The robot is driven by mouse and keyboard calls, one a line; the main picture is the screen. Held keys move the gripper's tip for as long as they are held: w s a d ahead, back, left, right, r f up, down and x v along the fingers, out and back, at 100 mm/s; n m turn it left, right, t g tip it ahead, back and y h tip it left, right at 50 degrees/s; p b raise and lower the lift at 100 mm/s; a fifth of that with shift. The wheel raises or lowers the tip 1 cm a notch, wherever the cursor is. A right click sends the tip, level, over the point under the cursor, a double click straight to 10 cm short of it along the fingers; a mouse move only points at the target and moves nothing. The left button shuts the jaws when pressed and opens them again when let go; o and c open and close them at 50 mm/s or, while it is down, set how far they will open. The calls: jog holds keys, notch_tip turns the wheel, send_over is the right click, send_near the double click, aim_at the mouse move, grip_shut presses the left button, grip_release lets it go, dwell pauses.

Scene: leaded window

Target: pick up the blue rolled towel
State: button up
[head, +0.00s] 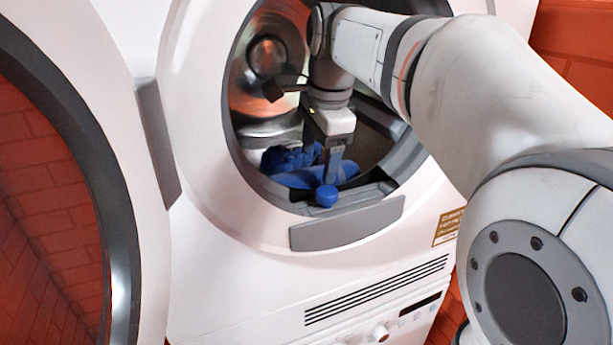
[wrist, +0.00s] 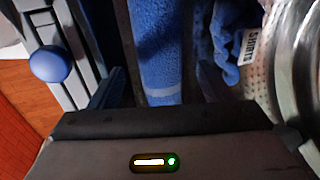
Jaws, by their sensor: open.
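The blue rolled towel (head: 298,179) lies near the front of the drum, just behind the opening's lower rim. In the wrist view the towel (wrist: 155,42) runs up the picture between my fingers, with a paler band across its lower part. My gripper (head: 322,162) is inside the opening, pointing down at the towel. In the wrist view my gripper (wrist: 162,78) is open, with one finger on each side of the towel and a gap on both sides. Its body hides the towel's lower end there. I cannot tell how deep the fingers reach.
A crumpled blue cloth (head: 284,157) lies behind the towel; a label reading "SHORTS" (wrist: 246,47) shows beside it in the wrist view. The grey opening rim (head: 245,163) surrounds my arm. The open door (head: 122,200) stands left.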

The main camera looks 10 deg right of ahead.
aim_at(315, 168)
jog(key=x, duration=0.5)
jog(key=shift+w+f+b, duration=0.15)
jog(key=shift+b, duration=0.15)
jog(key=c, duration=0.8)
